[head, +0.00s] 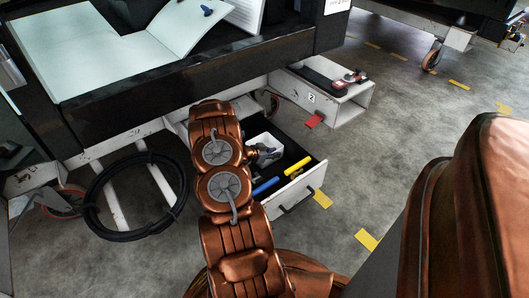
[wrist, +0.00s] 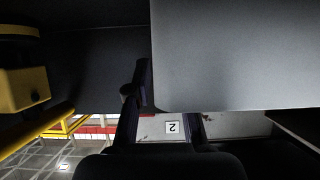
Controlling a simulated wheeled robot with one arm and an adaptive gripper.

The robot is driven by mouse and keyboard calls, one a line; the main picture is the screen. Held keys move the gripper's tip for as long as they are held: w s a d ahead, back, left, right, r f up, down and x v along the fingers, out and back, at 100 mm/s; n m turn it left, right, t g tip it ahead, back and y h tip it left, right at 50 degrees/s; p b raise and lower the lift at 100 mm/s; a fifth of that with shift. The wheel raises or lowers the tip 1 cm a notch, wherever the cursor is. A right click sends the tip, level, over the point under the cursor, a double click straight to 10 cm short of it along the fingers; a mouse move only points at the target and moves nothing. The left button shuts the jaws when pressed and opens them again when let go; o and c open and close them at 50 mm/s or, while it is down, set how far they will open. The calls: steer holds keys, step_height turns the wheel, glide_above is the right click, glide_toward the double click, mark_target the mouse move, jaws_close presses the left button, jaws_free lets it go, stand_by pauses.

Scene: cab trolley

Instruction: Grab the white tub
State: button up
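The white tub (head: 265,141) sits in the back part of the open drawer (head: 303,190) in the head view. My gripper (head: 266,154) is down at the tub, partly hidden by my arm. In the wrist view, a large pale grey surface, apparently the tub's wall (wrist: 240,55), fills the upper right. My gripper (wrist: 170,98) has its fingers apart there. One finger shows just left of the wall's edge; the tip of the other is hidden behind the wall. I cannot tell whether either finger touches the tub.
A blue item (head: 266,186) and a yellow item (head: 298,167) lie in the drawer in front of the tub. A black cable coil (head: 101,205) hangs to the left. A second open drawer (head: 345,108) with a red-handled tool stands behind.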

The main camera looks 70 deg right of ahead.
jaws_close()
steer(key=shift+r, duration=0.1)
